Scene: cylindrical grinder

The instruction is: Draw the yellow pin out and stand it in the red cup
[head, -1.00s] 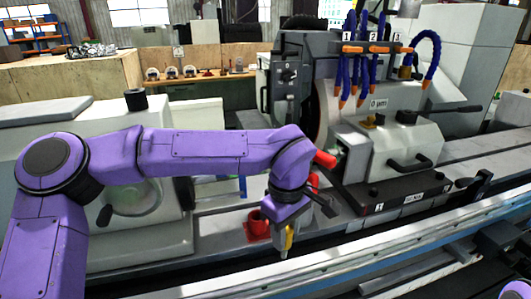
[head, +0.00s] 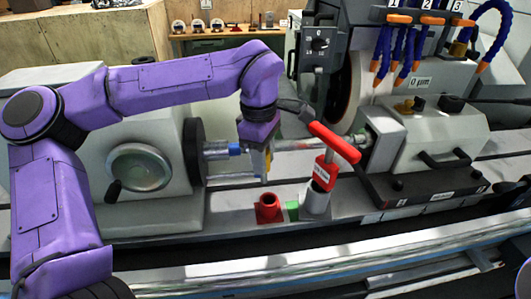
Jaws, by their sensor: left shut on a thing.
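My left gripper (head: 266,172) points down and is shut on the yellow pin (head: 268,160). Only a narrow yellow strip of the pin shows between the jaws, and its lower end is hard to make out. The red cup (head: 268,210) stands on the machine bed just below the gripper in the picture, with a dark opening on top. A gap shows between the gripper and the cup. My right gripper is out of view.
A horizontal workpiece bar (head: 300,145) runs behind the gripper. The grinding wheel (head: 342,95) is behind right.

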